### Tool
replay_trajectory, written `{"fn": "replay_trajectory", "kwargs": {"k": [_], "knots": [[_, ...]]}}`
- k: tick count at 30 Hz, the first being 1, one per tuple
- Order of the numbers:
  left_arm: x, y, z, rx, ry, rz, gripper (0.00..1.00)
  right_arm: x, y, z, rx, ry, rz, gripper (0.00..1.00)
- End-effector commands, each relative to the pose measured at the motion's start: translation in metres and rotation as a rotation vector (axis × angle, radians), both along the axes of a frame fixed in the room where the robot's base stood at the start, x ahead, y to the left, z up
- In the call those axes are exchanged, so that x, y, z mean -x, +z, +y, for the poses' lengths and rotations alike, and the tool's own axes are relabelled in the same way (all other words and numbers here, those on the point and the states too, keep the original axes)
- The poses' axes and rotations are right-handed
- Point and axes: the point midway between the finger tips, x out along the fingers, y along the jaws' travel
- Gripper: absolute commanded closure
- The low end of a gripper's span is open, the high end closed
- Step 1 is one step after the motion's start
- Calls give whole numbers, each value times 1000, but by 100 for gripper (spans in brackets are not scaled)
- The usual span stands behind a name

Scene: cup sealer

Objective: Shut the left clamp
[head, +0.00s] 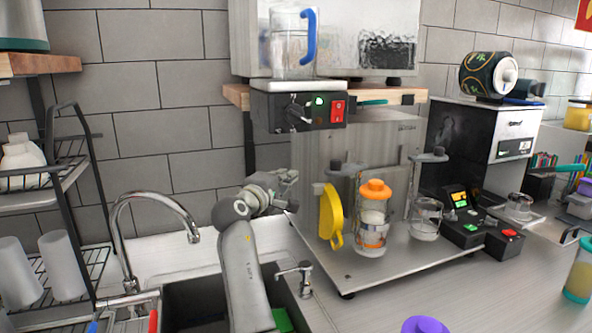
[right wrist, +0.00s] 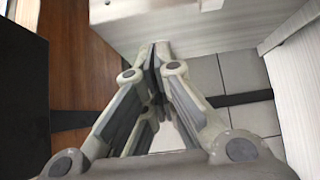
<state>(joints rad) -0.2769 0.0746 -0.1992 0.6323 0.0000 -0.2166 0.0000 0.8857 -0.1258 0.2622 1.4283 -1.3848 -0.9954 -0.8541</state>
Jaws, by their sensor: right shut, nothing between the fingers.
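The sealer stand (head: 390,262) has a flat metal base and an upright back plate. At its left, a yellow round part (head: 331,214) stands on edge; I cannot tell for sure whether it is the left clamp. Beside it stands an upright cup with an orange lid (head: 374,190). Grey-topped posts rise behind the cup (head: 345,168) and farther right (head: 433,155). My right gripper (head: 290,177) is shut and empty, left of the yellow part and apart from it. Its closed fingers show in the right wrist view (right wrist: 160,50). My left gripper is not in view.
A glass jar (head: 425,218) and a small control box (head: 462,228) are on the stand's right. A tap (head: 150,200) and sink (head: 195,300) lie left. Counter in front is mostly clear.

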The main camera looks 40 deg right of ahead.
Motion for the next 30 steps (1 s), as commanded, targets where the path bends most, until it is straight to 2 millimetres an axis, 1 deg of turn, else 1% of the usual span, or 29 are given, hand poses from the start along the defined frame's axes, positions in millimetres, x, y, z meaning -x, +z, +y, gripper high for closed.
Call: {"fn": "replay_trajectory", "kwargs": {"k": [4,9,13,17,21,25,30], "knots": [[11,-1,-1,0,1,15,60,1,0,0,-5,-3,-5,100],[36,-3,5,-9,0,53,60,0,0,0,-4,-3,-4,100],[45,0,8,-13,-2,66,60,-2,1,-5,-4,-3,-4,100],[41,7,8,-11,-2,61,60,-9,2,-20,-3,-5,-1,100],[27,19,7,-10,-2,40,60,-21,4,-45,-4,-5,0,100],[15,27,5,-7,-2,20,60,-32,3,-66,-4,-4,-2,100],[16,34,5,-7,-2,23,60,-42,2,-87,-3,-4,-2,100]]}}
